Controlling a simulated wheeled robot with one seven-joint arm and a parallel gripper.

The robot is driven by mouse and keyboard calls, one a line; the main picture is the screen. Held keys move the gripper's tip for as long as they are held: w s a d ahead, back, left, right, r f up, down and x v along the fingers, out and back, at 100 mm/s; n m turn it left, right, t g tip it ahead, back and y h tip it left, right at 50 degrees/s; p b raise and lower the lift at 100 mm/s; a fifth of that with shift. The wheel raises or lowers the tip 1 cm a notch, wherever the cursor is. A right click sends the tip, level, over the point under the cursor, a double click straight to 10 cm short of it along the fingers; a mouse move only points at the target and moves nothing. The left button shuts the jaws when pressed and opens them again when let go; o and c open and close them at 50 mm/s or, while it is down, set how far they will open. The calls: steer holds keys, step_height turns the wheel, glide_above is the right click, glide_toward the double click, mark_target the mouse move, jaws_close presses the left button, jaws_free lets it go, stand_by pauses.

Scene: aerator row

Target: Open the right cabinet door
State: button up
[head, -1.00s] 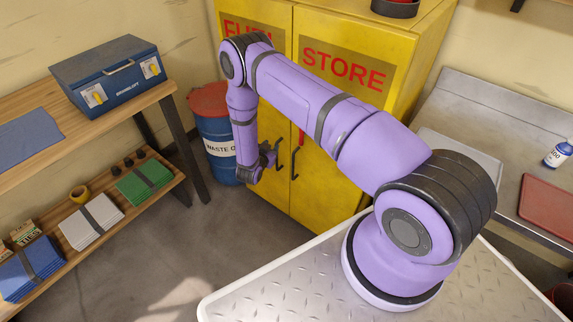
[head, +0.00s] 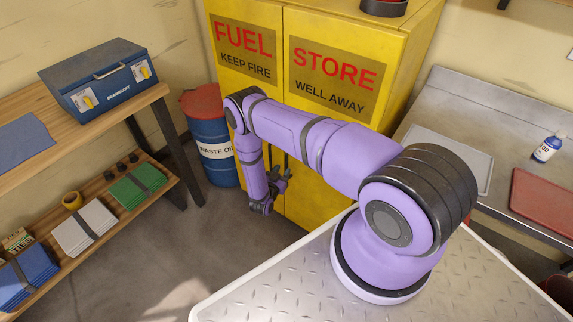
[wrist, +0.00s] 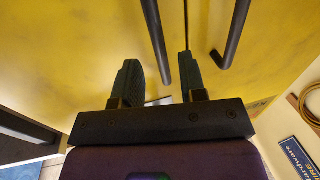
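The yellow cabinet has a left door (head: 232,85) marked FUEL and a right door (head: 310,25) marked STORE. Both are shut. My gripper (head: 274,184) is in front of the lower doors in the head view, where my arm partly hides the handles. In the wrist view my gripper (wrist: 160,62) is open. One dark bar handle (wrist: 157,40) appears between its fingers, close to the left side of the door seam. The other handle (wrist: 235,35) is outside the fingers, to the right. I cannot tell whether either finger touches a handle.
A blue waste-oil drum (head: 213,150) stands left of the cabinet. A wooden bench (head: 120,115) with a blue box (head: 105,82) is further left. A metal counter (head: 470,115) is at right. Grey floor (head: 215,225) in front of the drum is clear.

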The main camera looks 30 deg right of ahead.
mark_target(287, 164)
steer(key=shift+x, duration=2.35)
jaws_close()
